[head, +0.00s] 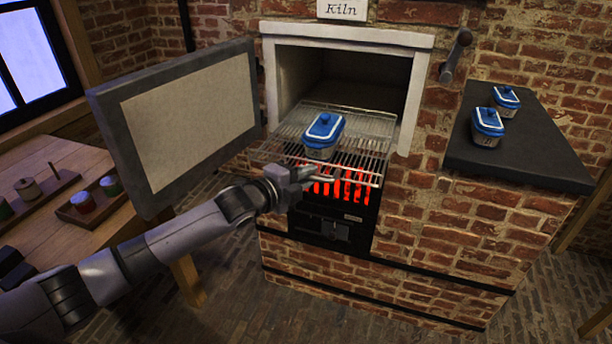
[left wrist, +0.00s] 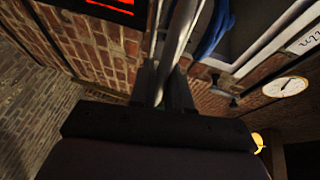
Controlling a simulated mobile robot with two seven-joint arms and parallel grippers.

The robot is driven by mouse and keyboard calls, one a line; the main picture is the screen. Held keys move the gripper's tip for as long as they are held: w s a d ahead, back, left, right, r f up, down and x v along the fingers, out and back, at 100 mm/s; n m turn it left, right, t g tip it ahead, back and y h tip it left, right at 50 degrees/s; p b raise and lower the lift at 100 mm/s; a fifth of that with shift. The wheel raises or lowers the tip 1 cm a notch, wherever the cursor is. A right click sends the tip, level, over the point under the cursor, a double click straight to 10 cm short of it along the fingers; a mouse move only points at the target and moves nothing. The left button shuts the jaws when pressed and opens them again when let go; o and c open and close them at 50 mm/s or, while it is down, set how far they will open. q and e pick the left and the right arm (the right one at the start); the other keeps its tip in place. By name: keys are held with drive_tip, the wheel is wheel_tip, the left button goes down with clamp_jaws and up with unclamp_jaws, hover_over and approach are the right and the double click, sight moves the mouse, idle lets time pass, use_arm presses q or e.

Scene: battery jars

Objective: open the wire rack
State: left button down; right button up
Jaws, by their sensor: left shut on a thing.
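The wire rack (head: 362,124) sticks partway out of the kiln's opening, above the glowing red grate. A blue-lidded jar (head: 323,136) stands on the rack. My left gripper (head: 304,174) is at the rack's front edge and is shut on its front bar. In the left wrist view the pale bar (left wrist: 175,50) runs between the fingers of my left gripper (left wrist: 162,84). The kiln door (head: 188,123) stands swung open to the left. My right gripper is not in view.
Two more blue-lidded jars, one nearer (head: 488,127) and one farther (head: 506,101), stand on the dark counter (head: 540,165) at right. A wooden table (head: 60,245) with small pots stands at left. The brick floor in front of the kiln is clear.

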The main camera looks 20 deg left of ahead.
use_arm(q)
drive_tip(key=c, duration=1.4)
unclamp_jaws()
drive_tip(key=shift+c, duration=0.2)
drive_tip(key=shift+a, duration=0.1)
drive_tip(key=v, duration=0.7)
drive_tip(key=s+f+n+g+y, duration=0.2)
drive_tip(key=s+f+n, duration=0.8)
drive_tip(key=s, duration=0.4)
drive_tip(key=s+d+f+n+g+y, duration=0.1)
drive_tip(key=s+f+n+g+y, duration=0.1)
drive_tip(key=s+f+n, duration=0.8)
drive_tip(key=s+f, duration=0.3)
drive_tip(key=shift+s+d+y, duration=0.25)
drive_tip(key=shift+s+y, duration=0.05)
drive_tip(key=shift+s, duration=0.1)
